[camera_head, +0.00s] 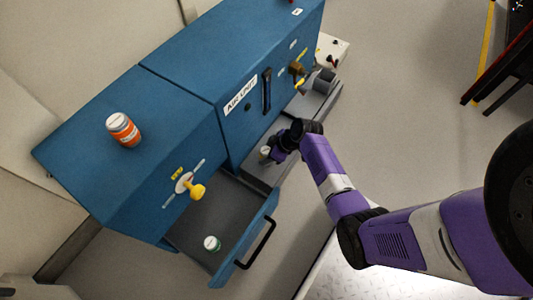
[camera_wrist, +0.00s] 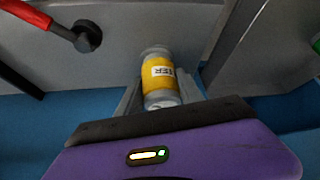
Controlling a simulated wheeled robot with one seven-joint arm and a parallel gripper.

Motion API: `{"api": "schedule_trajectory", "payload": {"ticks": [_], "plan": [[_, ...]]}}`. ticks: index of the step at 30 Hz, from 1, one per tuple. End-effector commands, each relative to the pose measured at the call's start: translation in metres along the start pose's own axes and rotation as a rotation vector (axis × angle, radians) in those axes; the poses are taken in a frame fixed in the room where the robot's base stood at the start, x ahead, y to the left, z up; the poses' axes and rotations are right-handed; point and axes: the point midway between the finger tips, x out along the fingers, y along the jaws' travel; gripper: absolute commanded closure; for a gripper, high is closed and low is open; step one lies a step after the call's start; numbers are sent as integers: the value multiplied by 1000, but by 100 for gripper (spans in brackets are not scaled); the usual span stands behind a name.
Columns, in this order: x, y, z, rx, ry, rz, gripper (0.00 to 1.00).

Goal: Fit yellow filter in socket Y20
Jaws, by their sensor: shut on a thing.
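The yellow filter (camera_wrist: 162,75), a small canister with a yellow band and pale ends, is held between the two fingers of my gripper (camera_wrist: 162,92) in the wrist view. Its band carries a white label with dark letters, partly readable. In the head view my gripper (camera_head: 270,152) is low in front of the blue cabinet (camera_head: 185,80), near the grey ledge below its labelled front. A pale end of the held filter just shows there. I cannot make out a socket marked Y20 in either view.
An orange-and-white jar (camera_head: 123,129) stands on the cabinet. A yellow-knobbed lever (camera_head: 195,189) sticks out above an open drawer (camera_head: 240,262) holding a white-capped item with green (camera_head: 212,243). A red handle (camera_wrist: 40,15) shows at the wrist view's upper left.

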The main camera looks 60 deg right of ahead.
Motion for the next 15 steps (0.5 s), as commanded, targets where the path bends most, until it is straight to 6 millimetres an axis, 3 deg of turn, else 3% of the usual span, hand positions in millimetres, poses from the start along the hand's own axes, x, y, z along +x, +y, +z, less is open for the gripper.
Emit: {"api": "schedule_trajectory", "payload": {"ticks": [8,9,12,15], "plan": [[0,0,0,0,2,1,100],[0,0,-1,0,2,1,52],[0,0,0,0,2,1,33],[0,0,0,0,1,0,31]]}}
